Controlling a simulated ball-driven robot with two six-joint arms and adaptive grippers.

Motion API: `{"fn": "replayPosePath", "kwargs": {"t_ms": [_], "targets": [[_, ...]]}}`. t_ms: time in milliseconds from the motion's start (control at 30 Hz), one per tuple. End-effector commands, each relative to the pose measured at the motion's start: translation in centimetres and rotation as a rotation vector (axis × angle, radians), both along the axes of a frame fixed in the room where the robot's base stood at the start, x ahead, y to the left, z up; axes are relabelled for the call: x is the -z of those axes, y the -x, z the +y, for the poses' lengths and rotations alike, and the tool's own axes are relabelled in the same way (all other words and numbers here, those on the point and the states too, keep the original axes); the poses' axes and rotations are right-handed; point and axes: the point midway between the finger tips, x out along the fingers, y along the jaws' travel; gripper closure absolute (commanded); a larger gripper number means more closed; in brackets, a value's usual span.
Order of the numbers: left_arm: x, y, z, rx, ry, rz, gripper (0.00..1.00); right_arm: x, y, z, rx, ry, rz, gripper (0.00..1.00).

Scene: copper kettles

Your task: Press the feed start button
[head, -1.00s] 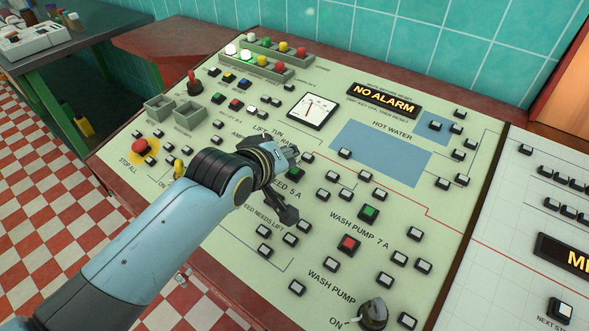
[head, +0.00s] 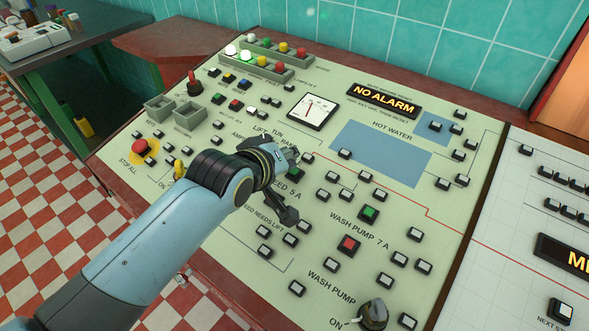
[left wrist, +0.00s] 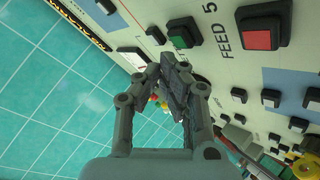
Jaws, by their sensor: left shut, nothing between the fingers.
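The feed's green button (head: 295,173) sits above the "FEED 5 A" label on the sloping pale green panel (head: 320,255). The green button also shows in the left wrist view (left wrist: 183,31), with the feed's red button (left wrist: 265,25) on the other side of the label. In the head view my arm hides that red button. My left gripper (head: 289,214) is shut and empty, over the feed part of the panel. In the left wrist view its fingers (left wrist: 172,72) are close to the green button; I cannot tell whether they touch. My right gripper is out of view.
The wash pump's green button (head: 369,212) and red button (head: 348,244) lie to the lower right. Several small white-topped buttons surround the feed label. A red stop button (head: 140,146) is at the left, a dial meter (head: 313,110) above, and a knob (head: 373,313) at the bottom.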

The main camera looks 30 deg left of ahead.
Motion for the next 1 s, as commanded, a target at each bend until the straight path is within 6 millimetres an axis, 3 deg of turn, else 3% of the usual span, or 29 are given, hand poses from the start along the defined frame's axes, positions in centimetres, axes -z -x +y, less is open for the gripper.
{"fn": "replayPosePath", "kwargs": {"t_ms": [1000], "targets": [[1.2, -0.3, 0.0, 0.000, 0.000, 0.000, 1.00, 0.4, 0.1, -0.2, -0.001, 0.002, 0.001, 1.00]]}}
